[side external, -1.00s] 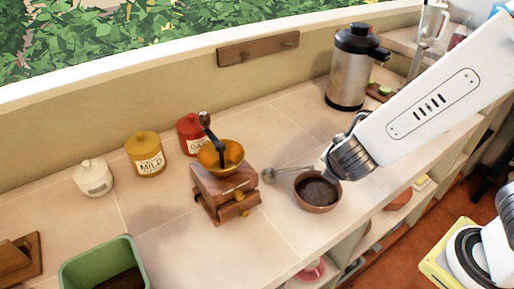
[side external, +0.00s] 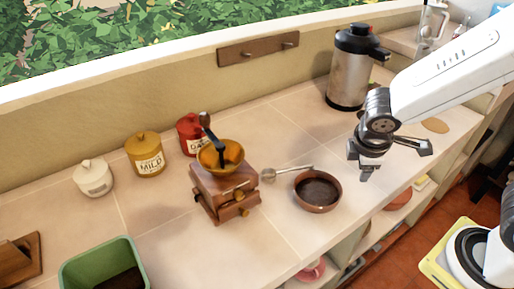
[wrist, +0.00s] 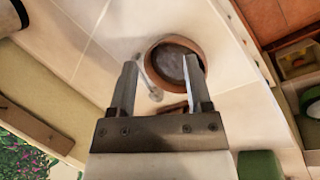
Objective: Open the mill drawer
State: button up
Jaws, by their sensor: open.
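The wooden mill (side external: 222,192) stands on the counter in the side view, with an orange bowl top and a dark crank. A small drawer with a round knob (side external: 245,212) shows low on its front. The drawer looks flush or nearly so; its exact position is too small to tell. My gripper (side external: 395,158) is open and empty, in the air to the right of the mill, beyond the brown bowl. In the wrist view my gripper (wrist: 160,70) has both fingers apart, with the bowl below and beyond them. The mill is not clearly visible there.
The brown bowl (side external: 318,205) with dark contents and a spoon (side external: 285,173) lie between the mill and my gripper. Canisters (side external: 146,165) stand behind left, a green bin (side external: 75,262) at front left, a steel flask (side external: 348,85) at the back. The counter before the mill is clear.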

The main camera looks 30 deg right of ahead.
jog(key=w+a+r+m+y, duration=0.1)
jog(key=w+m+y, duration=0.1)
jog(key=w+m, duration=0.35)
jog(key=w+a+r+m+y, duration=0.1)
jog(key=w+a+m+y, duration=0.15)
jog(key=w, duration=0.55)
jog(key=w+a+r+n, duration=0.2)
jog(key=w+a+r, duration=0.5)
jog(key=w+a, duration=0.3)
jog(key=shift+w+r+t, duration=0.25)
jog(key=shift+t, duration=0.05)
dwell(1.5)
